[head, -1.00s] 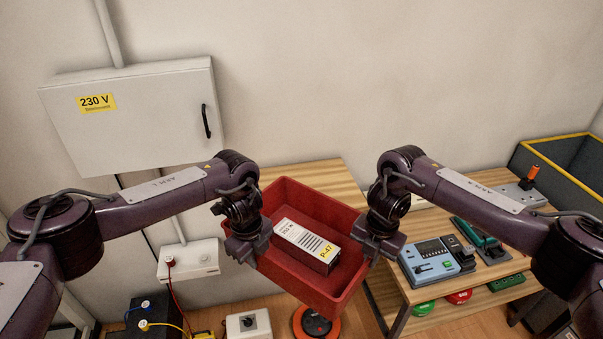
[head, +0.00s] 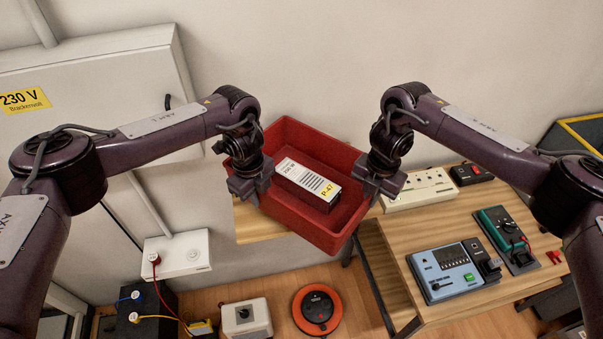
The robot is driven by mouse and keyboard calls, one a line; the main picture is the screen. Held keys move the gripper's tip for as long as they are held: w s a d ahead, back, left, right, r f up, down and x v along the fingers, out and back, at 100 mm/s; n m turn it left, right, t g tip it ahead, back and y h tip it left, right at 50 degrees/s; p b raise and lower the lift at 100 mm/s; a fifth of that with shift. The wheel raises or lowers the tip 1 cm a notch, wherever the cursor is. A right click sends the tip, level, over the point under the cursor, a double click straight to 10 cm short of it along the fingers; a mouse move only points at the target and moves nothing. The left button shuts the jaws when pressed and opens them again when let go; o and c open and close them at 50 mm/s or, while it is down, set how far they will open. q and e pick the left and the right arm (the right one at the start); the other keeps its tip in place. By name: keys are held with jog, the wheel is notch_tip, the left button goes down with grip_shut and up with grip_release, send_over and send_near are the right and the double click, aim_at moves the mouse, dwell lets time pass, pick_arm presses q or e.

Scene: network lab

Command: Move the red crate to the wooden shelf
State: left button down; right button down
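The red crate (head: 305,225) is held up between my two grippers, with a white box labelled P-47 (head: 308,185) inside it. My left gripper (head: 250,188) is at the crate's left wall and appears shut on it. My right gripper (head: 376,188) is at the crate's right wall and appears shut on it. The fingertips are partly hidden by the gripper bodies and crate walls. A wooden shelf or table top (head: 262,228) shows behind and below the crate, mostly hidden by it.
A wooden bench (head: 400,300) at right carries a blue-grey instrument (head: 452,272), a green meter (head: 506,238) and a white power strip (head: 420,188). A 230 V cabinet (head: 90,110) is on the left wall. An orange reel (head: 317,308) and a grey switch box (head: 246,318) are on the floor.

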aim_at(259, 208)
pick_arm(q)
jog(key=shift+w+r, duration=0.2)
jog(key=shift+w, duration=0.05)
pick_arm(e)
jog(key=shift+w+d+r, duration=0.1)
jog(key=shift+w+r, duration=0.05)
jog(key=shift+w, duration=0.05)
pick_arm(q)
jog(key=shift+a+f, duration=0.1)
